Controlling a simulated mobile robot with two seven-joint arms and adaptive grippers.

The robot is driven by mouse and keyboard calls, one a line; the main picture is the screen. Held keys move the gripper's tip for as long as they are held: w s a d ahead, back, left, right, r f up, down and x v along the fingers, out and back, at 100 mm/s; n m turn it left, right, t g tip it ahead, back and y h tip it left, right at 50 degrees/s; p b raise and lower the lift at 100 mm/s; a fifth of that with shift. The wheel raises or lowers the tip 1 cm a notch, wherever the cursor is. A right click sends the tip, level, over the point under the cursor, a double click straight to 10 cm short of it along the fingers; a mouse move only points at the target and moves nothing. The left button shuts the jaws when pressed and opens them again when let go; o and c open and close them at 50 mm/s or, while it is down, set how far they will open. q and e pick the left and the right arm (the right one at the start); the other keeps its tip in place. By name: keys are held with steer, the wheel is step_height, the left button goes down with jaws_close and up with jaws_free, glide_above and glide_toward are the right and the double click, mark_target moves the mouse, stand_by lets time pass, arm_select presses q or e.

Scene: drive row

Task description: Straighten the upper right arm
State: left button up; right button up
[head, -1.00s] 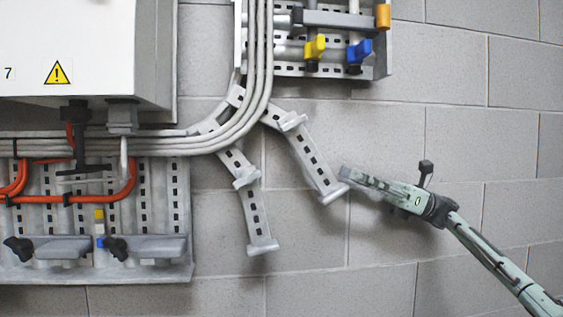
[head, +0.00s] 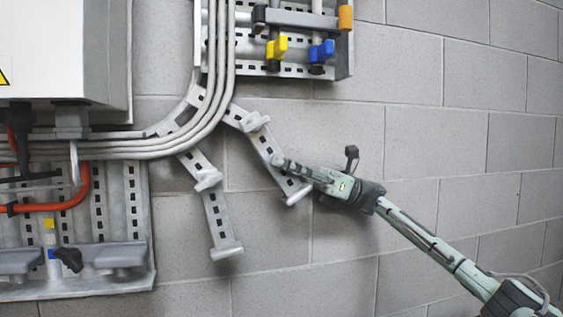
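Two slotted grey metal arms branch off the curved cable tray (head: 187,115) in the head view. The upper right arm (head: 263,146) slants down to the right and carries a small cross bracket near its top and another at its lower end. The lower arm (head: 214,207) hangs more steeply to its left. My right gripper (head: 281,163) comes from the right, with its fingers overlapping the lower part of the upper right arm, just above its end bracket. I cannot tell whether the fingers touch it or how far they are apart. My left gripper is out of view.
A panel with a yellow valve handle (head: 277,48) and a blue one (head: 321,52) is above. A grey cabinet (head: 70,60) and an orange cable (head: 62,205) are at left. Bare block wall (head: 450,130) fills the right.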

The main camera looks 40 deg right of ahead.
steer(key=shift+c, duration=0.2)
jaws_close()
stand_by(0.3)
